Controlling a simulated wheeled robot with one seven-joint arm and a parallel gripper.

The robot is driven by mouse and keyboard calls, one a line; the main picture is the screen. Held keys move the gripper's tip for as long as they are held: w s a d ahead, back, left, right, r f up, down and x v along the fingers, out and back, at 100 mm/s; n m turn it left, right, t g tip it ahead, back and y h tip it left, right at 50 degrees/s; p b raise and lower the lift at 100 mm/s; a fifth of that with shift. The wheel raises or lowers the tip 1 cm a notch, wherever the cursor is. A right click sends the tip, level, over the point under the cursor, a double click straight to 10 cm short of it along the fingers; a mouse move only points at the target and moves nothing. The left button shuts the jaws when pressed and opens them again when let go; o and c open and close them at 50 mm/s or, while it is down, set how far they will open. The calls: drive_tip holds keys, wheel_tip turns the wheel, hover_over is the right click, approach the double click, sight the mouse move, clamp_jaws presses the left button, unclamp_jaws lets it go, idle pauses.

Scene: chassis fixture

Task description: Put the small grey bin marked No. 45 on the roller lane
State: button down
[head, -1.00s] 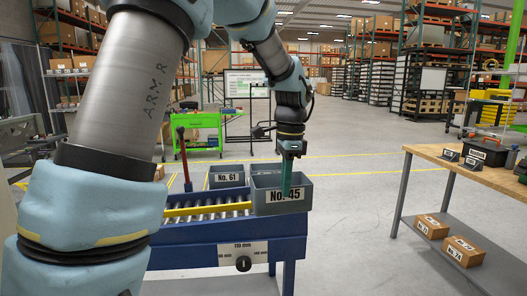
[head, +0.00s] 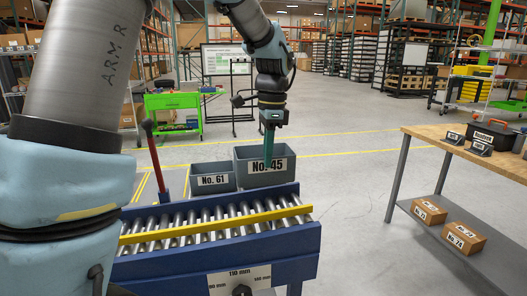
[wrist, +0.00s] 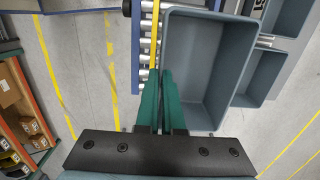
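The grey bin No. 45 (head: 285,177) is upright at the right end of the roller lane (head: 205,215), on its far side, past the yellow rail (head: 215,223). My gripper (head: 268,155) points down at its near wall. In the wrist view the green fingers (wrist: 159,92) straddle the wall of this bin (wrist: 205,60), one outside and one inside, and look shut on it. The bin is empty inside.
Grey bin No. 61 (head: 212,168) stands just left of No. 45. A red lever (head: 153,155) rises at the lane's left. A wooden workbench (head: 480,160) stands at right, with cartons (head: 463,238) on its lower shelf. Floor between lane and bench is clear.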

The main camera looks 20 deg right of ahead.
sight(267, 184)
drive_tip(key=shift+f+b, duration=1.85)
drive_tip(key=shift+f, duration=0.2)
drive_tip(key=shift+f+b, duration=0.5)
drive_tip(key=shift+f, duration=0.9)
drive_tip(key=shift+a+p, duration=0.1)
drive_tip(key=shift+p, duration=0.65)
drive_tip(key=shift+f, duration=0.1)
drive_tip(key=shift+f+b, duration=0.75)
drive_tip(key=shift+f, duration=0.55)
drive_tip(key=c, duration=1)
unclamp_jaws()
